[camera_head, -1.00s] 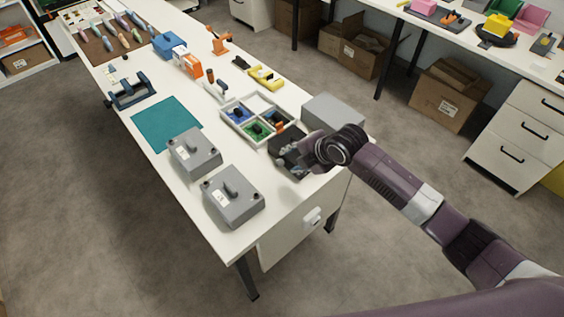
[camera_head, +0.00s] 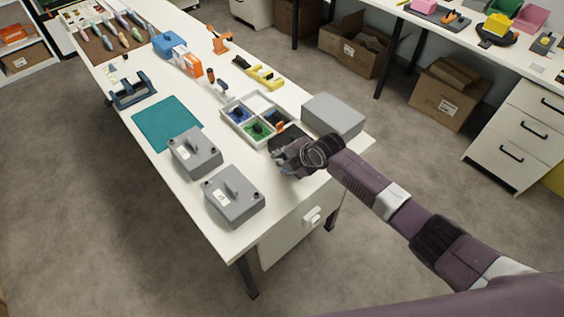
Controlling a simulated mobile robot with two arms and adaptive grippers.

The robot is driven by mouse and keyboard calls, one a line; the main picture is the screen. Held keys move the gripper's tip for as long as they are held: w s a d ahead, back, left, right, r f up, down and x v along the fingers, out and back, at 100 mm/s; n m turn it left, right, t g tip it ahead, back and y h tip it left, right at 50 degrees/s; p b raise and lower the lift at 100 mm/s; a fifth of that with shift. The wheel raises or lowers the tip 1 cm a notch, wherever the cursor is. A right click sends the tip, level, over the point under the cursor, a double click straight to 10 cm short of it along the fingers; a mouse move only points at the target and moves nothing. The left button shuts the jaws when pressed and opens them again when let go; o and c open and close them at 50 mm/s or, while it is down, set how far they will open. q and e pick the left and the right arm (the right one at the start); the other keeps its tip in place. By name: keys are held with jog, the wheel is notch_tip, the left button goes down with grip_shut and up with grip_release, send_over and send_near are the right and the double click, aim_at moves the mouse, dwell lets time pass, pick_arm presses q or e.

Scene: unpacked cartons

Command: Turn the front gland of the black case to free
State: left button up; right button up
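The black case (camera_head: 285,135) lies near the right end of the white table, between the parts tray and my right gripper. Its front side and its front gland are hidden behind the gripper, so I cannot see how the gland is turned. My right gripper (camera_head: 279,157) is at the near side of the case, with its fingers pointing left. The fingers are small and dark here, and I cannot tell whether they touch the gland or hold anything. My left gripper is not in view.
Two grey boxes with handles (camera_head: 233,195) (camera_head: 194,152) stand at the left of the gripper. A plain grey box (camera_head: 333,115) stands close behind it on the right. A tray with coloured compartments (camera_head: 237,126) lies beyond the case. A teal mat (camera_head: 167,124) lies bare.

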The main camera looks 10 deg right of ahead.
jog(key=shift+c, duration=0.6)
grip_shut()
jog(key=shift+w+a+r+g+h, duration=0.1)
jog(key=shift+w+r+g+h, duration=0.1)
jog(key=shift+g+h, duration=0.35)
jog(key=shift+a+g, duration=0.1)
jog(key=shift+g, duration=0.35)
jog(key=shift+w+f+g+h+b, duration=0.2)
jog(key=shift+g+h+b, duration=0.4)
jog(key=shift+b, duration=0.4)
jog(key=g+h+b, duration=0.1)
jog(key=b, duration=0.3)
jog(key=shift+w+a+g, duration=0.1)
jog(key=shift+a+g, duration=0.05)
jog(key=shift+g, duration=0.25)
jog(key=shift+r+g+h+b, duration=0.2)
jog(key=shift+g+h+b, duration=0.25)
jog(key=shift+b, duration=1)
